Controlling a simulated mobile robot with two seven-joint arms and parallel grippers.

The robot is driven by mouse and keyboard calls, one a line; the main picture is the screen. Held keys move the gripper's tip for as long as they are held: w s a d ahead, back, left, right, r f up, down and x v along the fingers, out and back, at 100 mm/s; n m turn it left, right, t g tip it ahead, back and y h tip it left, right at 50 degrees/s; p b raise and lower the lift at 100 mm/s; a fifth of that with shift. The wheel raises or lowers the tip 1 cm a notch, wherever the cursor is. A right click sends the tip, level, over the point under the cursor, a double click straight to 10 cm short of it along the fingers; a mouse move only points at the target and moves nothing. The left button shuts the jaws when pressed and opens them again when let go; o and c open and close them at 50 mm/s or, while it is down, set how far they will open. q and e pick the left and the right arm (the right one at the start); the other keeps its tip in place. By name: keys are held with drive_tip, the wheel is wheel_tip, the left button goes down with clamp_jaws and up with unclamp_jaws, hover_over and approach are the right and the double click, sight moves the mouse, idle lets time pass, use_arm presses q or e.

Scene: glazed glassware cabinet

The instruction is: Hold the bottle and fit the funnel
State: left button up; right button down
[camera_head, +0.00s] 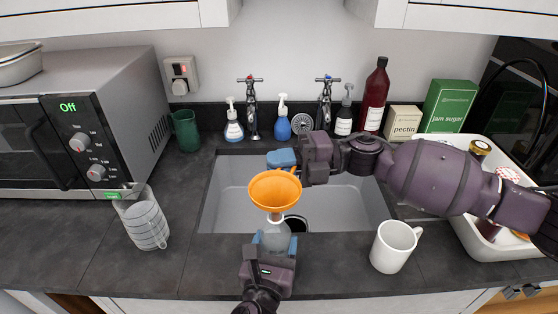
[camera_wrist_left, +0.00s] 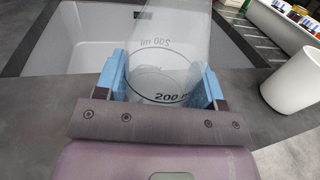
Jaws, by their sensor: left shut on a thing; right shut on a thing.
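The orange funnel (camera_head: 275,188) is over the bottle's mouth at the front edge of the sink, its spout pointing down. I cannot tell whether the spout is inside the neck. My right gripper (camera_head: 284,160) is shut on the funnel's far rim. The clear bottle (camera_head: 275,238) stands upright below the funnel, its upper part partly hidden by it. My left gripper (camera_head: 275,246) is shut on the bottle from the front. In the left wrist view the bottle (camera_wrist_left: 165,75) shows "200 ml" marks between the blue fingertips.
A white mug (camera_head: 393,247) stands right of the bottle and a clear measuring jug (camera_head: 146,222) to the left. The sink (camera_head: 230,190) is open behind the bottle. A white tub (camera_head: 470,238) with jars is at the right. Soap bottles and taps line the back.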

drive_tip(key=c, duration=1.2)
unclamp_jaws()
drive_tip(key=d, duration=0.4)
drive_tip(key=w+d, duration=0.1)
drive_tip(key=d, duration=0.7)
drive_tip(key=shift+w, duration=0.35)
use_arm(q)
drive_tip(key=o, duration=1)
